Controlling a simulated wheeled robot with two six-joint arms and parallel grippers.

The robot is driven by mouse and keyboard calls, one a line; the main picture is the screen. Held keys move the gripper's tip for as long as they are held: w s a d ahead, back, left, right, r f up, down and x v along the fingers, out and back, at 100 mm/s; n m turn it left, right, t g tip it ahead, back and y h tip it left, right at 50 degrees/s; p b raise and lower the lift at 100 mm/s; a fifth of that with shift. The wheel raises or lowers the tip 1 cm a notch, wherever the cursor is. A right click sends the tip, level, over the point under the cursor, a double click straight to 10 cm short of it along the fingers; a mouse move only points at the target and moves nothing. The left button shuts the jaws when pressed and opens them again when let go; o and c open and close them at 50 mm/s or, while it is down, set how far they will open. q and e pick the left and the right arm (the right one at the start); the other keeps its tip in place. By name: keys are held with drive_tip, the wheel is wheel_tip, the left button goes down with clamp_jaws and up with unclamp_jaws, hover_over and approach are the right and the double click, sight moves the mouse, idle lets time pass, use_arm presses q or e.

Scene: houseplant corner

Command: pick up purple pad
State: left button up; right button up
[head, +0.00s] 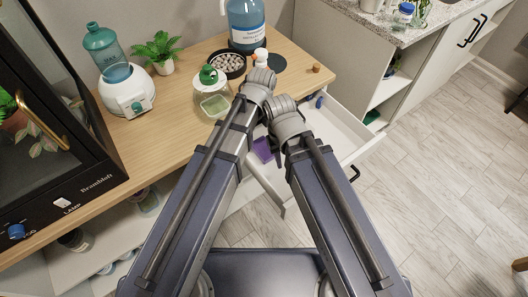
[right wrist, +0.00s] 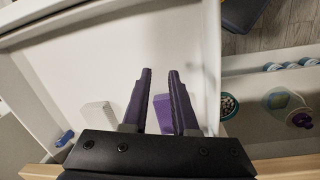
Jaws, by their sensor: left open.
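The purple pad (head: 262,150) lies in the open white drawer (head: 345,135), partly hidden by my arms in the head view. In the right wrist view the purple pad (right wrist: 163,112) shows between the two fingers of my right gripper (right wrist: 160,72). The fingers are apart; I cannot tell how far above the pad they are. In the head view my left gripper (head: 258,88) is over the wooden top, near the drawer's left side. It is open, and its fingertips are mostly hidden by its wrist.
A white block (right wrist: 99,118) and a blue item (right wrist: 65,138) lie in the drawer near the pad. On the wooden top (head: 170,100) stand a green-lidded jar (head: 208,76), a pebble tray (head: 228,63) and a small white bottle (head: 260,58). The drawer's far right part is clear.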

sight(262, 145)
use_arm(q)
drive_tip(key=shift+a+f+b, duration=0.1)
drive_tip(key=shift+f+b, duration=2.5)
drive_tip(key=shift+f, duration=0.15)
use_arm(e)
drive_tip(key=shift+f, duration=2.8)
use_arm(q)
drive_tip(key=shift+r, duration=0.1)
use_arm(e)
drive_tip(key=shift+r, duration=0.1)
use_arm(q)
drive_tip(key=shift+c, duration=0.2)
drive_tip(key=c, duration=1.2)
